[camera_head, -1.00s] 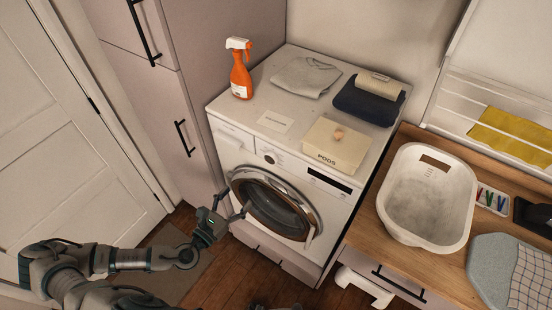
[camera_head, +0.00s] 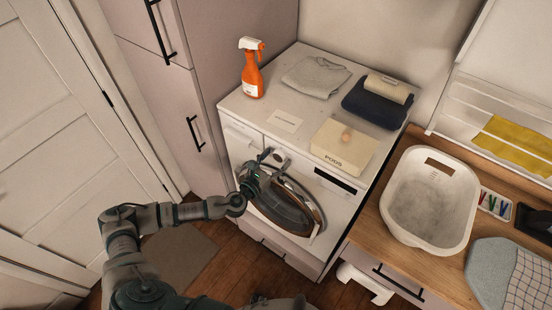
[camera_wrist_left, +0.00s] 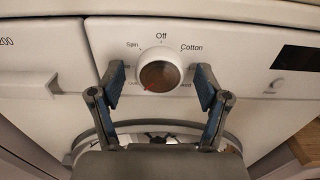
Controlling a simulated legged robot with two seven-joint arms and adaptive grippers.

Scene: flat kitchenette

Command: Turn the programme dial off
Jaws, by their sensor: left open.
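The programme dial (camera_wrist_left: 160,73) is a round knob with a brownish face on the washing machine's white front panel. In the left wrist view, its red mark points to the lower left, away from the "Off" label at the top. "Spin" and "Cotton" labels stand at its upper left and upper right; the lower labels are partly hidden. My left gripper (camera_wrist_left: 159,79) is open, with one finger on each side of the dial and a visible gap to it. In the head view, my left gripper (camera_head: 262,165) is at the front of the washing machine (camera_head: 240,106).
An orange spray bottle (camera_head: 252,76), folded clothes (camera_head: 316,76) and a lidded box (camera_head: 343,149) stand on the machine's top. A white basket (camera_head: 428,200) sits on the wooden counter to the right. A tall cabinet (camera_head: 235,40) stands at the left.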

